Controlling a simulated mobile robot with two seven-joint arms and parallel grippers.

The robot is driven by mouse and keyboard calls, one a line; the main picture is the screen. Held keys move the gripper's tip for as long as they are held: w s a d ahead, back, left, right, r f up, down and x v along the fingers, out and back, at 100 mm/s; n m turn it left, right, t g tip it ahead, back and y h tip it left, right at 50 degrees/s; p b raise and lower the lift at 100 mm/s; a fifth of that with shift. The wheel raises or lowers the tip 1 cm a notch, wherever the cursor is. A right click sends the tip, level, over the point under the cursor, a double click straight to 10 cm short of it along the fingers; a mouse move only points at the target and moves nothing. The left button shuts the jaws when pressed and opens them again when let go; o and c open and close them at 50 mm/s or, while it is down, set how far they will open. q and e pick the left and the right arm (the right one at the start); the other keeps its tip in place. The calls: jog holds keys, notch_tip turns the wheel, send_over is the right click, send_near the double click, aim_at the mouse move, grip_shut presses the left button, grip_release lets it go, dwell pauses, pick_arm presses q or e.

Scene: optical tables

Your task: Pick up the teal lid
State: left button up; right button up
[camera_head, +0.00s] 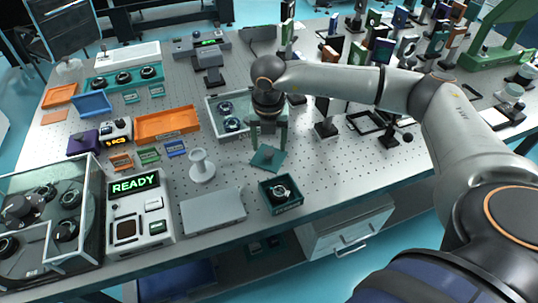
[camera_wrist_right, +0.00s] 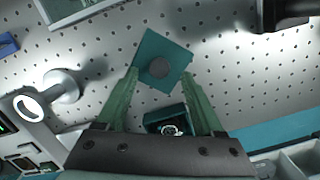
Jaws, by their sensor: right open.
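The teal lid (camera_head: 267,158) is a flat square plate with a round knob on top, lying on the perforated optical table, turned askew. In the wrist view the lid (camera_wrist_right: 150,46) lies just beyond and between my fingertips. My right gripper (camera_head: 268,148) is open with its green fingers pointing down, just above and behind the lid. Its fingers (camera_wrist_right: 161,74) are spread and hold nothing. Whether a fingertip touches the lid, I cannot tell. An open teal box (camera_head: 281,207) with a metal-ringed optic inside stands in front of the lid. My left gripper is not in view.
A white spool-shaped stand (camera_head: 201,168) and a grey flat case (camera_head: 213,210) are to the left. A clear-walled tray (camera_head: 213,115) with round optics is behind. Post-mounted parts (camera_head: 326,127) stand to the right. The table's front edge is close to the teal box.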

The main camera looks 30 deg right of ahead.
aim_at(269, 155)
jog(key=shift+w+d+f, duration=0.1)
jog(key=shift+w+f, duration=0.05)
jog(key=shift+f, duration=1.25)
grip_shut()
